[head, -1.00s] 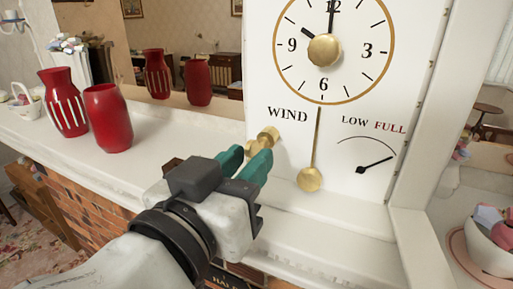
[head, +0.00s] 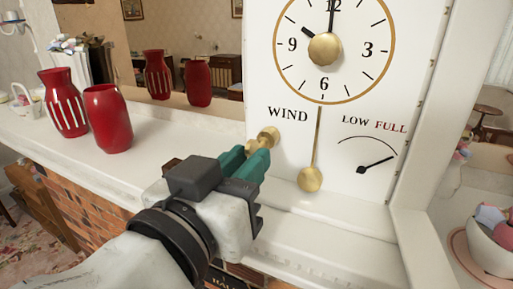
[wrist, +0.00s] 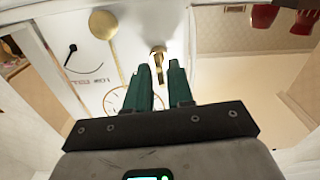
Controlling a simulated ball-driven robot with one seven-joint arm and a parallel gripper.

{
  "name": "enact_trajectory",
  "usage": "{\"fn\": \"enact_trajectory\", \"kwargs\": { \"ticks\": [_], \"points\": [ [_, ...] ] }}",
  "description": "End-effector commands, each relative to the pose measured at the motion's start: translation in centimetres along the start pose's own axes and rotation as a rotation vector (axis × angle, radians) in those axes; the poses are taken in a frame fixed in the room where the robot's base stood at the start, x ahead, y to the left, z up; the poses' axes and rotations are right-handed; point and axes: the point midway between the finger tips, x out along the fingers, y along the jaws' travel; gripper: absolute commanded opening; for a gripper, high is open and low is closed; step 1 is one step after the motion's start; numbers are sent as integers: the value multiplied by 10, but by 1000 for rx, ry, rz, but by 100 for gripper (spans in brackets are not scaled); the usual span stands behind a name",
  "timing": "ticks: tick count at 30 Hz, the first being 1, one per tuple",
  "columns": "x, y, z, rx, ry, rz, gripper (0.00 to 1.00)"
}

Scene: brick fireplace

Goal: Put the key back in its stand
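The brass key (head: 263,138) sticks out of the white clock face below the word WIND. It also shows in the wrist view (wrist: 158,62). My gripper (head: 252,158) has teal fingers pointing at the clock, with the key's near end between them. In the wrist view, my fingers (wrist: 161,80) stand on both sides of the key with a narrow gap. I cannot tell whether they press on it. A small brown wooden piece (head: 171,164) shows behind my gripper on the mantel; most of it is hidden, and I cannot tell whether it is the stand.
The clock (head: 290,152) has a brass pendulum (head: 311,179) right of the key, and its gauge needle (head: 376,164) points toward FULL. Two red vases (head: 106,120) (head: 63,103) stand at left on the white mantel (head: 140,165). A bowl (head: 490,245) is at the right.

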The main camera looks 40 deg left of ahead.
Motion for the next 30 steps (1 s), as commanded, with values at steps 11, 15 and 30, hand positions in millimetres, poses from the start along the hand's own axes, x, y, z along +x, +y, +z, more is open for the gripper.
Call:
{"fn": "enact_trajectory", "kwargs": {
  "ticks": [11, 15, 30],
  "points": [
    [0, 0, 0, 0, 0, -1, 0],
    [0, 0, 0, 0, 1, -1, 0],
    [-8, -2, 0, -1, 2, -3, 0]
  ]
}}
